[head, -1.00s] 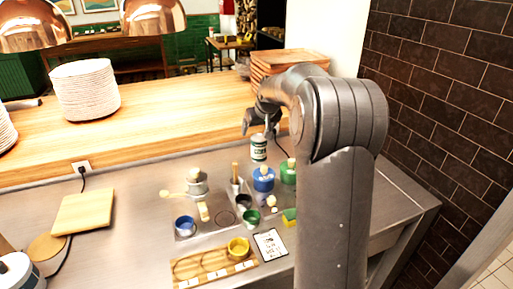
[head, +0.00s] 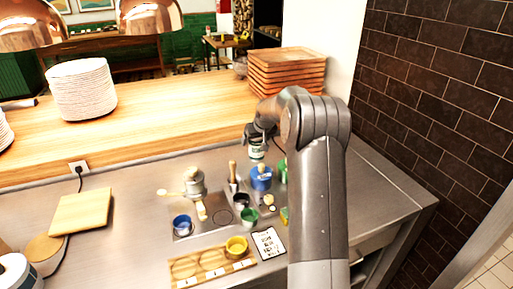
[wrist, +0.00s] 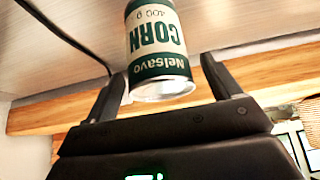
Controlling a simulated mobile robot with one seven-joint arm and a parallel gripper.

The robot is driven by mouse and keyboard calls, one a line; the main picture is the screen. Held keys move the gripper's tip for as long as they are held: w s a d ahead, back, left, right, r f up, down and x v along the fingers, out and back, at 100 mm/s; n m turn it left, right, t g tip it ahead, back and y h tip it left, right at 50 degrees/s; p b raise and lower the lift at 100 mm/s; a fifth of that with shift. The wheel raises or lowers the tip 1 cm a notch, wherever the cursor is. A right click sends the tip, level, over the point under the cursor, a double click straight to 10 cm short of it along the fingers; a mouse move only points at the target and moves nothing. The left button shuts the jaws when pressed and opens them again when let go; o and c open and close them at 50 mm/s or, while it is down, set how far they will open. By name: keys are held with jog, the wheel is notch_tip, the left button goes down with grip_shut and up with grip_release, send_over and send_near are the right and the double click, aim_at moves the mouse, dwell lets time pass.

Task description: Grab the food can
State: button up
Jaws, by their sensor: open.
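The food can (head: 257,150) is a small green and white tin standing near the back of the steel counter. In the wrist view the can (wrist: 157,45) appears upside down, with "Nelsavo CORN 400 g" on its label. My gripper (head: 258,137) is at the can and hides part of it in the head view. In the wrist view my gripper (wrist: 163,85) is open, with one finger on each side of the can. A gap shows beside the can on both sides.
The raised wooden ledge (head: 180,108) runs behind. Stacked wooden trays (head: 288,72) stand on it. The left counter has free room.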

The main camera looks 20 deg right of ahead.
jog(key=shift+x, duration=1)
jog(key=shift+r, duration=0.1)
jog(key=c, duration=1.4)
jog(key=shift+r, duration=0.1)
